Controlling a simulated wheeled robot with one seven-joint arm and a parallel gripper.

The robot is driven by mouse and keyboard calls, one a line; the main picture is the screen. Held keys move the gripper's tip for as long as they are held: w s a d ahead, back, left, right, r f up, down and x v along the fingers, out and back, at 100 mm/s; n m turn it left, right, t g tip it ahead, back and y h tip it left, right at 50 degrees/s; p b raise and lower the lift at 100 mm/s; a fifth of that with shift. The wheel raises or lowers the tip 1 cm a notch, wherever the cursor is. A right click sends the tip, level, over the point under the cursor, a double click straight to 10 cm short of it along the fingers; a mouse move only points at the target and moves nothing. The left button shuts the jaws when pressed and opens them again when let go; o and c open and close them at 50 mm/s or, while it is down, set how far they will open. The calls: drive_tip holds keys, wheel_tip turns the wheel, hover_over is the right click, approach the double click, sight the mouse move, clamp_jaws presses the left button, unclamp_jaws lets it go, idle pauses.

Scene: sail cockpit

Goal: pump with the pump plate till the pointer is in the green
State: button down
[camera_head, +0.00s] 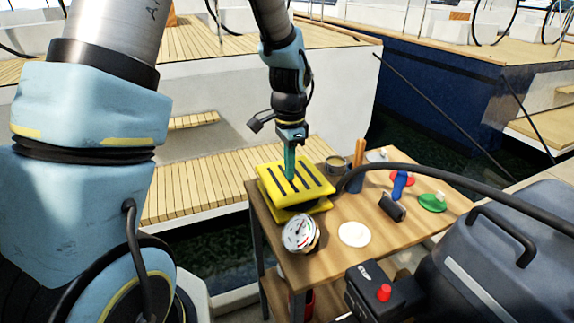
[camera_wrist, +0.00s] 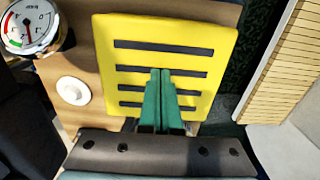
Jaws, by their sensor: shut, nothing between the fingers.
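The yellow pump plate (camera_head: 297,182) with dark slots lies on the wooden table, its top tilted over a yellow base. In the wrist view the plate (camera_wrist: 190,62) fills the middle. My gripper (camera_head: 290,178) points down with its green fingers shut and empty over the plate. In the wrist view the fingertips (camera_wrist: 160,72) overlap the slotted top; I cannot tell whether they touch it. The round white gauge (camera_head: 300,233) stands at the plate's near side. Its dial (camera_wrist: 28,24) is partly cut off in the wrist view, with red and green marks; the pointer's exact reading is unclear.
A white disc (camera_head: 354,234) lies right of the gauge. A dark-headed brush (camera_head: 392,207), a green item (camera_head: 433,202), a tin (camera_head: 336,164) and orange sticks (camera_head: 359,153) are on the table (camera_head: 375,250). A black hose (camera_head: 440,172) arches over its right side.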

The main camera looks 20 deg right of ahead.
wheel_tip(320, 180, up, 12)
drive_tip(key=b, duration=0.1)
idle(1.0)
